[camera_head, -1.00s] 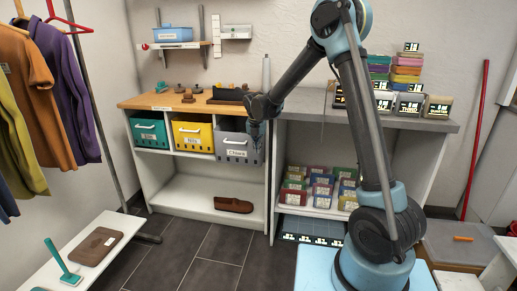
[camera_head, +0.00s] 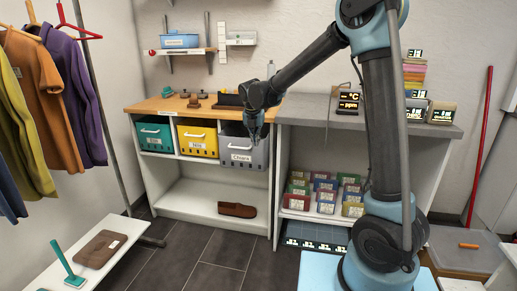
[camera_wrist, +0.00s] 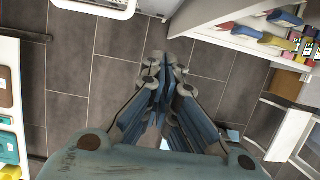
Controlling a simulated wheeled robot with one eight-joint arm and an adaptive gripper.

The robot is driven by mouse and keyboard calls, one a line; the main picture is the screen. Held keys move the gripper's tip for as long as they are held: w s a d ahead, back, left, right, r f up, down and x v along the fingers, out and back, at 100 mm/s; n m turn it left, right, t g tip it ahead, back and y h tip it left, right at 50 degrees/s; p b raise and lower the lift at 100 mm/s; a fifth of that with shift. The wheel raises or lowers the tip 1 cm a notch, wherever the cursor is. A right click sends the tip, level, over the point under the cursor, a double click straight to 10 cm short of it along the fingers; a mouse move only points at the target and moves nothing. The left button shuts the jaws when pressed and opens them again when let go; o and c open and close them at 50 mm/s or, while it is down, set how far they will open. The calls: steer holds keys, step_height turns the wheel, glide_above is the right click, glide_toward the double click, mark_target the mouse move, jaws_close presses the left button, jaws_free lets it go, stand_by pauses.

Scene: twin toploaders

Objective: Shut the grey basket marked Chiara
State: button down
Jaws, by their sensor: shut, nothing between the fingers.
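The grey basket (camera_head: 239,158), with a white label reading Chiara, is in the right compartment of the left shelf unit in the head view. It stands further out than the yellow and teal baskets, so it is partly open. My gripper (camera_head: 256,138) points down near the basket's upper right front, with its fingers closed and empty. I cannot tell whether it touches the basket. The wrist view shows the closed fingers (camera_wrist: 165,68) over the floor. A pale edge with a handle-like bar at the top of that view may be the basket.
The yellow basket (camera_head: 198,143) and teal basket (camera_head: 155,138) sit in the compartments to the left. A brown shoe (camera_head: 237,210) lies on the lower shelf. A grey-topped unit (camera_head: 310,110) with several coloured boxes stands on the right.

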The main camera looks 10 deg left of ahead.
mark_target(258, 150)
steer(key=shift+t, duration=0.5)
steer(key=x, duration=0.3)
steer(key=a+x, duration=0.1)
steer(key=x, duration=0.3)
steer(key=w+x, duration=0.1)
steer(key=x, duration=0.3)
steer(key=shift+a+r, duration=0.1)
steer(key=shift+a, duration=0.2)
steer(key=shift+w, duration=0.7)
steer(key=w, duration=0.3)
steer(key=shift+w, duration=0.25)
steer(key=shift+s, duration=0.1)
